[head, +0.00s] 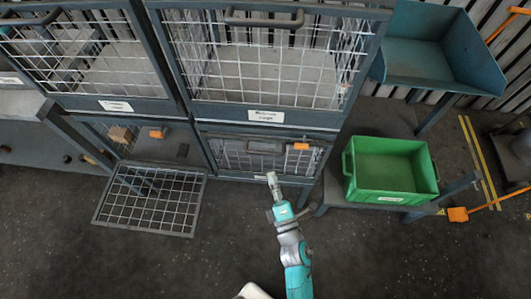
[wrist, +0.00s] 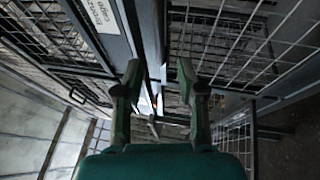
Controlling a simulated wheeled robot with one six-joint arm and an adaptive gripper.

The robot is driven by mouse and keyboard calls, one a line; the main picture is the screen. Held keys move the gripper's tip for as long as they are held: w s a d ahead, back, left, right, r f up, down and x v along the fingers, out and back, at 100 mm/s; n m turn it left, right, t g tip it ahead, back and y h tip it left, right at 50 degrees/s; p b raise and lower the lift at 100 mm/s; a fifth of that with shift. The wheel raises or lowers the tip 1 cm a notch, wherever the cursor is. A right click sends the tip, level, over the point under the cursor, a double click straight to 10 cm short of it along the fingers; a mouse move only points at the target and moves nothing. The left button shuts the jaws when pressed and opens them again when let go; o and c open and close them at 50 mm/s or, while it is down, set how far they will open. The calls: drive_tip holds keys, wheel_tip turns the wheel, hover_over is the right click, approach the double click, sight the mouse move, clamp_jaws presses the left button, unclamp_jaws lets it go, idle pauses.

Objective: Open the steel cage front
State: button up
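Several wire-mesh cage fronts show in the head view, and their labels are too small to read surely, so I cannot tell which is the steel one. The lower right front (head: 235,160) is upright and looks shut, with a grey handle (head: 265,147) and an orange piece (head: 301,146). The lower left front (head: 150,197) is folded down, its cage open. The upper right front (head: 270,75) and upper left front (head: 85,65) look shut. My gripper (head: 271,177) is just before the lower right front. In the wrist view my gripper (wrist: 160,84) is open, with nothing clearly between its fingers.
A green bin (head: 390,172) stands on a low shelf to the right, below a blue-grey open tray (head: 430,50). An orange block (head: 157,133) shows in the lower left cage. The lowered front juts over the floor. Dark floor (head: 130,265) in front is clear.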

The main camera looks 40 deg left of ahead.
sight(264, 152)
drive_tip(key=x, duration=0.9)
drive_tip(key=shift+w, duration=0.1)
clamp_jaws()
